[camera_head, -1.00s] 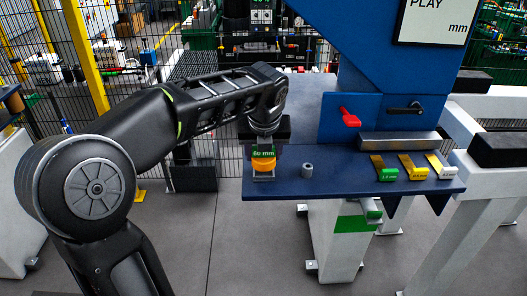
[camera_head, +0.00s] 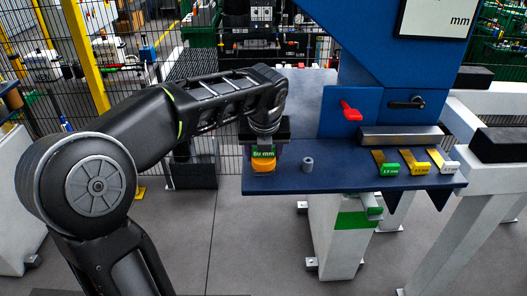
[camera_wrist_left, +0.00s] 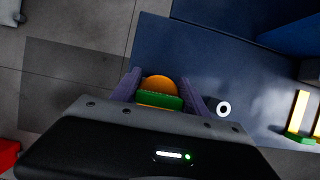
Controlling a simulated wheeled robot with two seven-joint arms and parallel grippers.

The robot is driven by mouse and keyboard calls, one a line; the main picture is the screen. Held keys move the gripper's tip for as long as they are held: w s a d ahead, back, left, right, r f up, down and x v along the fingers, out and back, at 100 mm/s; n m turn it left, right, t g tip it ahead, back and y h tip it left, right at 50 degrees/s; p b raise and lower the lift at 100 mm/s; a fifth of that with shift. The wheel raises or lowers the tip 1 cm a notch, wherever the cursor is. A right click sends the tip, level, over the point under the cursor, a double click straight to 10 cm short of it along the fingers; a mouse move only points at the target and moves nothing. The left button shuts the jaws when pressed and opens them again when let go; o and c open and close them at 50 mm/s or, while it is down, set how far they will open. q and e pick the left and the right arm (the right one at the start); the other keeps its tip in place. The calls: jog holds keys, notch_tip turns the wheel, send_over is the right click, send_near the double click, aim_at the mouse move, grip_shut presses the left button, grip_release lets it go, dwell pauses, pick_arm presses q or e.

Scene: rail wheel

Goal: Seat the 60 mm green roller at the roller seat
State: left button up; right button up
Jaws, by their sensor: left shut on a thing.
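The 60 mm green roller (camera_head: 263,153) shows as a green band lettered "60 mm" with a rounded orange part below it, above the left end of the blue shelf (camera_head: 345,181). My left gripper (camera_head: 264,147) points down over it and is shut on it. In the left wrist view the orange part and green band (camera_wrist_left: 160,101) sit between the two purple fingers. A small pale grey piece shows just under the orange part; I cannot tell whether they touch. I cannot identify the roller seat for certain. My right gripper is out of view.
A short grey hollow cylinder (camera_head: 308,164) stands on the shelf just right of the roller. Green, yellow and white tagged gauges (camera_head: 419,168) lie farther right. A red lever (camera_head: 351,112) sticks out of the blue upright. The shelf's front left is bare.

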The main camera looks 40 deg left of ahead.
pick_arm(q)
jog(key=o, duration=1.6)
jog(key=shift+o, duration=0.2)
jog(key=b+v, duration=0.1)
jog(key=v, duration=0.6)
jog(key=shift+s+r, duration=0.2)
jog(key=shift+r, duration=0.15)
